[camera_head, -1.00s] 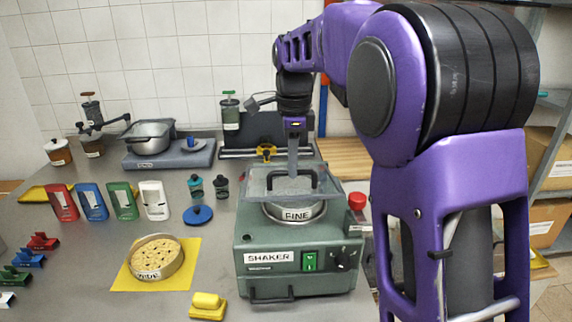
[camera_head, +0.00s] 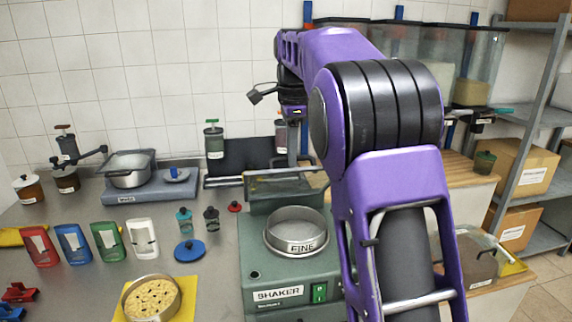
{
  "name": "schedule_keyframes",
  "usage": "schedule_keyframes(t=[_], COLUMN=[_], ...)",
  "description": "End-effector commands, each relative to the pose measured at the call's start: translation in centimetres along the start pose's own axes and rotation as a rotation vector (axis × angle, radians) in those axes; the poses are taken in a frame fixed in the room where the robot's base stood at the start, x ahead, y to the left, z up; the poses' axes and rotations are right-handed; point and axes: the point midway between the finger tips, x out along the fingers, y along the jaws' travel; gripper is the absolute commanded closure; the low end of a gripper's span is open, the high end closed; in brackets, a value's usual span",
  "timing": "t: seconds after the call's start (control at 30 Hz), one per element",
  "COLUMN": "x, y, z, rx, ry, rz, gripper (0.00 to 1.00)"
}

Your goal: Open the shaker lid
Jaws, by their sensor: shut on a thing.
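The green shaker (camera_head: 278,293) stands in the middle of the table, with its label and a green switch on the front. Its lid (camera_head: 262,184) is a flat, framed clear panel, now tilted up at the back of the shaker. A round metal sieve labelled FINE (camera_head: 297,232) sits uncovered in the shaker's top. My gripper (camera_head: 293,158) points down at the raised lid and is shut on its handle. The handle and fingertips are mostly hidden behind my arm and the lid.
My arm hides the shaker's right side. To the left stand a blue disc (camera_head: 190,250), small bottles (camera_head: 185,221) and coloured holders (camera_head: 74,243). A round sieve (camera_head: 152,298) lies on a yellow mat (camera_head: 185,309). A clear bin (camera_head: 480,258) is at the right.

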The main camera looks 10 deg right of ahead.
Motion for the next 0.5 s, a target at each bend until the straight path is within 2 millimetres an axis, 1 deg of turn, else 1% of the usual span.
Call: schedule_keyframes(t=[0.03, 0.2, 0.5], x=[0.4, -0.2, -0.7], y=[-0.7, -2.4, -4.4], z=[-0.1, -0.1, -0.1], rx=[-0.001, -0.002, -0.002], ry=[0.0, -0.001, -0.001], rz=[0.004, 0.007, 0.009], gripper=[1.0, 1.0, 1.0])
